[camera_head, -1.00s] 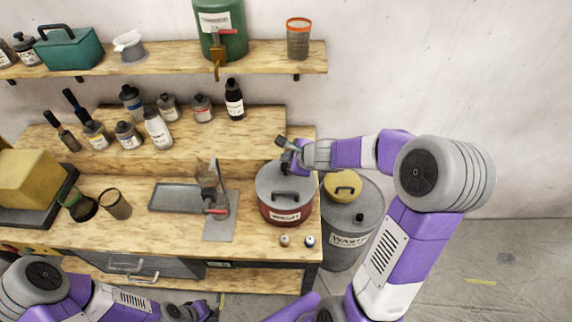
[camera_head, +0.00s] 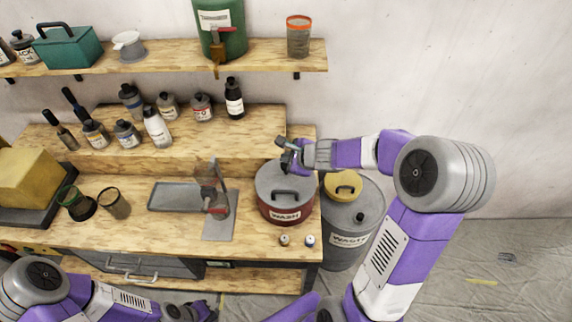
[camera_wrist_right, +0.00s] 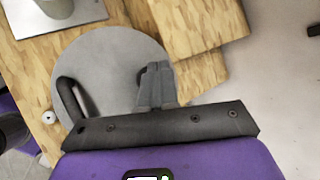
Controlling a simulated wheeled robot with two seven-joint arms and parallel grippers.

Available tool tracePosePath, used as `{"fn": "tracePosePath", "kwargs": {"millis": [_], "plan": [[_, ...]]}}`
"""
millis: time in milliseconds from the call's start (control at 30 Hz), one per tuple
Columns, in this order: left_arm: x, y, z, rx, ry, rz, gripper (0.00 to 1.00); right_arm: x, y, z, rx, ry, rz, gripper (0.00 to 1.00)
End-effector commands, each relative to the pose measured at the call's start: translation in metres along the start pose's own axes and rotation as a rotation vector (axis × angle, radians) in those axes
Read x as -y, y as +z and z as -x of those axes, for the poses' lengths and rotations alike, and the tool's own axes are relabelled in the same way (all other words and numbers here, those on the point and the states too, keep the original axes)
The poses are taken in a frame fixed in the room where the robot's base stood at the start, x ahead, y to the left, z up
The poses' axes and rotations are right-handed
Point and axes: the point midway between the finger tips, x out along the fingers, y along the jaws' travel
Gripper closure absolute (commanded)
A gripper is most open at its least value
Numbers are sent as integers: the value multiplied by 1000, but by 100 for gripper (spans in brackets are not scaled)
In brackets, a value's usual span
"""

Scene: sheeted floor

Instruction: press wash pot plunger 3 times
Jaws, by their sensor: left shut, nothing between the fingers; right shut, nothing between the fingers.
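The wash pot (camera_head: 285,210) is a dark red drum with a grey lid and a "WASH" label, standing at the right end of the bench. Its lid (camera_wrist_right: 115,60) fills the middle of the right wrist view, with a dark handle (camera_wrist_right: 72,98) at the left. My right gripper (camera_head: 289,160) is shut and empty over the far side of the lid. In the right wrist view its fingertips (camera_wrist_right: 155,75) hide most of a small dark part, likely the plunger; I cannot tell whether they touch. My left gripper (camera_head: 205,311) is shut and empty, low at the bottom edge before the bench.
A grey waste drum (camera_head: 350,232) with a yellow cap stands right of the bench. A metal tray (camera_head: 175,196) and a small stand with a red part (camera_head: 215,208) are left of the pot. Two small knobs (camera_head: 297,240) sit at its front. Several bottles line the raised shelf.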

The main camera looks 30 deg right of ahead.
Motion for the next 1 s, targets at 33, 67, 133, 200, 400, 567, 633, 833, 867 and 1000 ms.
{"fn": "tracePosePath", "kwargs": {"millis": [33,67,133,200,400,567,633,833,867,1000], "plan": [[1,0,-3,0,0,0,100,-1,-1,-2,1,-1,1,100],[1,0,-3,0,0,0,100,-1,-1,-2,1,-1,0,100],[1,0,-3,0,0,0,100,-1,-1,-2,0,-1,0,100],[1,0,-2,0,0,0,100,-1,-1,-1,0,-1,0,100],[1,0,-2,0,0,0,100,-1,-1,-2,0,-1,0,100],[2,0,-4,0,0,0,100,-2,-2,-3,0,-1,0,100],[2,0,-5,0,0,0,100,-2,-2,-3,0,-1,0,100],[3,0,-7,0,0,0,100,-3,-4,-5,0,0,0,100],[3,0,-8,0,0,0,100,-4,-4,-5,0,0,0,100],[3,0,-9,0,0,0,100,-4,-5,-6,0,0,0,100]]}}
